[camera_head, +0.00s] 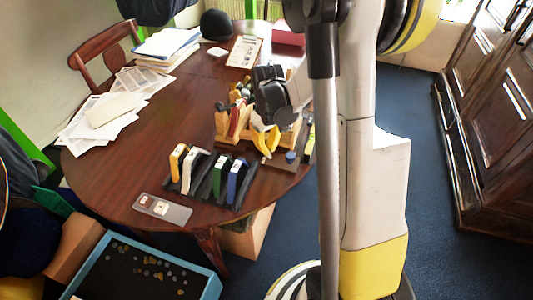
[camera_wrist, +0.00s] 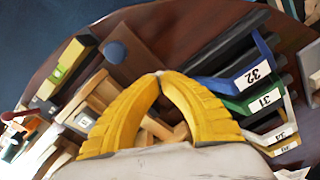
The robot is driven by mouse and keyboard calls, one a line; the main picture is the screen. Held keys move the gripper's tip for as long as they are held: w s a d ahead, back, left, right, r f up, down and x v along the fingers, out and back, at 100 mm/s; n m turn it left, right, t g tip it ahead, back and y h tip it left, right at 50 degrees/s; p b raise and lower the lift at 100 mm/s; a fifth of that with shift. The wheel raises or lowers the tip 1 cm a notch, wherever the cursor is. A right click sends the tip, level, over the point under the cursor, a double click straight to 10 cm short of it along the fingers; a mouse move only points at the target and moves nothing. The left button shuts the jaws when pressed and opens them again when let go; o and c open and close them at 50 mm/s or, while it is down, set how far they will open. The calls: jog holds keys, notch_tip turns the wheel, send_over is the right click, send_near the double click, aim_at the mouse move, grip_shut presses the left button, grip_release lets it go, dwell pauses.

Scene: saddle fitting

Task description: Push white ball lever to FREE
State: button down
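My gripper shows in the head view (camera_head: 268,153) over the front of a wooden rack on the round table. A blue ball (camera_head: 291,156) sits on a dark wooden board right of the fingers. It also shows in the wrist view (camera_wrist: 115,52), apart from the fingertips, up and to the left.
Upright black holders with yellow, white, green and blue fronts (camera_head: 219,175) stand left of my gripper; numbered fronts (camera_wrist: 265,102) show close on the right in the wrist view. The wooden rack (camera_head: 222,122) holds tools. Papers (camera_head: 110,110) lie at the left of the table.

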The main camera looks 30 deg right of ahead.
jog(key=shift+w+d, duration=0.9)
jog(key=shift+d, duration=0.25)
jog(key=shift+w+d, duration=0.85)
jog(key=shift+d, duration=0.25)
jog(key=shift+s+a, duration=0.35)
jog(key=shift+a, duration=0.1)
notch_tip(320, 180, up, 7)
jog(key=p, duration=0.4)
dwell(0.4)
dwell(0.3)
